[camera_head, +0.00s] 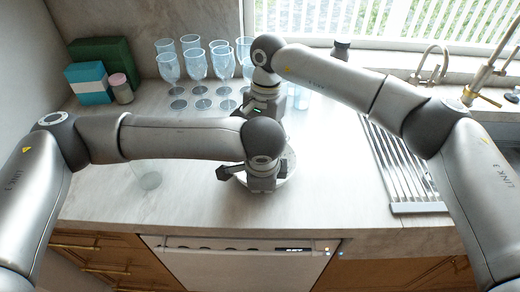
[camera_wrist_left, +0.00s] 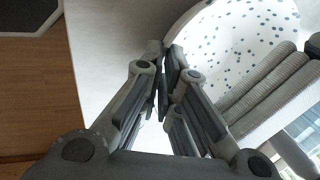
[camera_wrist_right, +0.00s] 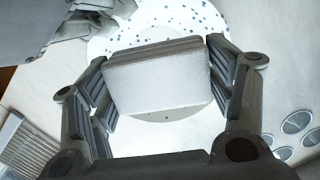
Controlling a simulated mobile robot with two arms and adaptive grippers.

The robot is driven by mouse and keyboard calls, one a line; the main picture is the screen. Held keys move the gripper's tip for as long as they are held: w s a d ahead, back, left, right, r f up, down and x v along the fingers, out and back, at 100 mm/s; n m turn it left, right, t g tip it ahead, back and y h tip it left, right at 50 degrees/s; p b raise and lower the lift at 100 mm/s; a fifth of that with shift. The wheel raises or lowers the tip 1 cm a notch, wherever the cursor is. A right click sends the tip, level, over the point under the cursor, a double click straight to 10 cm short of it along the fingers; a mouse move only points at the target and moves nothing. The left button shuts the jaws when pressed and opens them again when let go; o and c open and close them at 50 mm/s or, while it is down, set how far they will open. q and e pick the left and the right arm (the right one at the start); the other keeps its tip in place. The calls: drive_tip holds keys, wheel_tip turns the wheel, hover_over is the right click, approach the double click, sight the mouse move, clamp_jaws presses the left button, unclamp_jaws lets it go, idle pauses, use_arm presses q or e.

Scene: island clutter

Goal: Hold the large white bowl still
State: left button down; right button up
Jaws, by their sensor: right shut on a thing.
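The large white bowl, speckled with blue dots (camera_wrist_left: 240,38), stands on the counter and shows in part below my grippers in the head view (camera_head: 289,164). It also shows in the right wrist view (camera_wrist_right: 175,17). My left gripper (camera_wrist_left: 163,55) is at the bowl's rim with its fingertips close together; whether they pinch the rim is hard to tell. My right gripper (camera_wrist_right: 158,75) is shut on a pale textured block, like a sponge (camera_wrist_right: 160,82), held over the bowl. The arms hide much of the bowl in the head view.
Teal and green boxes (camera_head: 90,82) and a pink-lidded jar (camera_head: 121,88) are at the back left. A metal drying rack (camera_head: 405,170) lies right, beside the sink.

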idle(0.6)
drive_tip(key=shift+a+f, duration=0.1)
drive_tip(key=shift+f, duration=3.3)
drive_tip(key=shift+d, duration=0.9)
drive_tip(key=shift+w+a, duration=0.15)
drive_tip(key=shift+a, duration=0.7)
